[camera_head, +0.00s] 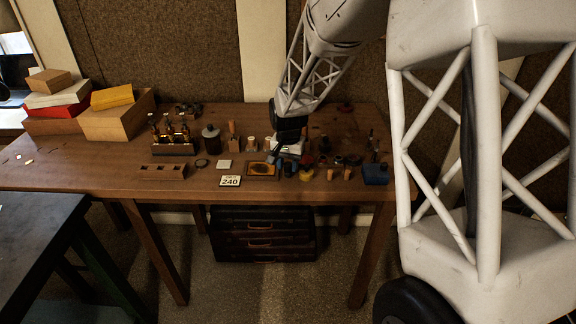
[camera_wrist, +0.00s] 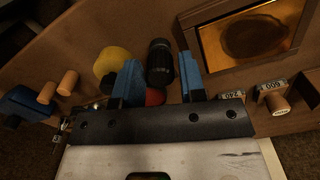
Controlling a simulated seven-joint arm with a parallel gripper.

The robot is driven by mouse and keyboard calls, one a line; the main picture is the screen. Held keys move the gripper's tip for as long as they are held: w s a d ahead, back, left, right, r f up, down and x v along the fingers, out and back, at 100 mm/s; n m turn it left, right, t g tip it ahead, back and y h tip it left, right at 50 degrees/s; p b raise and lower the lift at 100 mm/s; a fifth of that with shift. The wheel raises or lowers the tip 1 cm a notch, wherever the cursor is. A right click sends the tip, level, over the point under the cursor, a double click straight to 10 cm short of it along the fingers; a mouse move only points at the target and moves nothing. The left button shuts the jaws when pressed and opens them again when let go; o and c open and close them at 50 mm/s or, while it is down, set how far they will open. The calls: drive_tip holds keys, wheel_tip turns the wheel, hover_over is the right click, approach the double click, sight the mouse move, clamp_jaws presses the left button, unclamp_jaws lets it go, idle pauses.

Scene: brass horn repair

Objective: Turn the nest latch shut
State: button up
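No part is clearly recognisable as the nest latch in either view. My gripper (camera_wrist: 158,76) has two blue fingers standing apart in the wrist view. A black ribbed cylinder (camera_wrist: 160,60) shows between and beyond the fingertips, with a small gap visible on each side. A red rounded piece (camera_wrist: 153,97) shows low between the fingers, partly hidden. In the head view my gripper (camera_head: 277,155) is low over the cluttered middle-right of the bench, and the arm hides part of what is beneath it.
A wooden-framed amber tray (camera_wrist: 257,38) lies right of the fingers; it also shows in the head view (camera_head: 262,169). A yellow round piece (camera_wrist: 112,64) is close to the left finger. A "600" peg (camera_wrist: 277,102) and a blue block (camera_head: 375,174) stand nearby. The bench's front edge is close.

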drive_tip(key=shift+f, duration=0.35)
drive_tip(key=c, duration=0.6)
drive_tip(key=shift+c, duration=0.2)
